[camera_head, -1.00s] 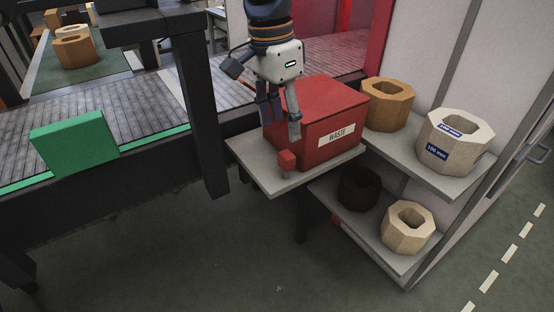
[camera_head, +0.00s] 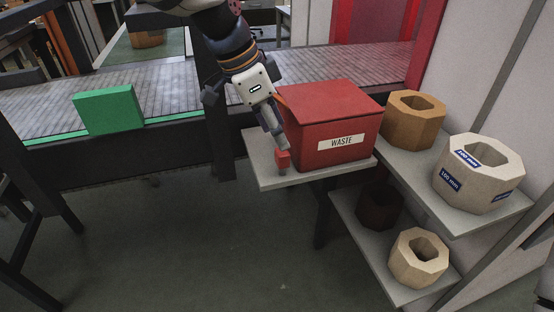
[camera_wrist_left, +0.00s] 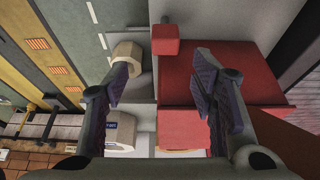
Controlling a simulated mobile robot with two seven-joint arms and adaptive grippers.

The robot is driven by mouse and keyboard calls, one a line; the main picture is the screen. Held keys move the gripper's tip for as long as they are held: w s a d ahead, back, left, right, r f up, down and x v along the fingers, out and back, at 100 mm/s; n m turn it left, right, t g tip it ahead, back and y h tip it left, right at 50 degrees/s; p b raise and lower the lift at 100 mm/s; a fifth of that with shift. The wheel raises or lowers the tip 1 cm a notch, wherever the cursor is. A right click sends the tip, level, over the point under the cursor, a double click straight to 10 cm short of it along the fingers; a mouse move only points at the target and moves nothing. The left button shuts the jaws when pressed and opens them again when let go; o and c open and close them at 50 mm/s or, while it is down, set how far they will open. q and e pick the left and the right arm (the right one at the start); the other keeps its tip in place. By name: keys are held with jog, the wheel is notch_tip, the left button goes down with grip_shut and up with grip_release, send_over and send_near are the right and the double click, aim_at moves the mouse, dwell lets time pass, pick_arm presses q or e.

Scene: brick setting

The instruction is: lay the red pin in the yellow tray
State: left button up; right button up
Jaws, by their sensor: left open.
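The red pin (camera_head: 283,161) stands upright near the front edge of the grey shelf, in front of the red waste box. It has a wider block-like top on a narrower stem. My left gripper (camera_head: 274,139) is just above and behind the pin, angled down beside the box, with a fingertip close to the pin's top; I cannot tell whether they touch. In the left wrist view the gripper (camera_wrist_left: 163,66) is open and empty. The pin (camera_wrist_left: 166,39) shows past the fingertips, laterally between them. No yellow tray is in view, and my right gripper is not in view.
The red waste box (camera_head: 335,112) stands right beside my left gripper. More ring blocks sit on the lower shelf.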

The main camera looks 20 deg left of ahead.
aim_at(282, 154)
pick_arm(q)
jog(key=x, duration=0.5)
jog(key=a+x, duration=0.1)
jog(key=x, duration=0.1)
jog(key=shift+w+f+b, duration=0.1)
jog(key=shift+f+b, duration=0.2)
jog(key=shift+f, duration=0.15)
grip_shut()
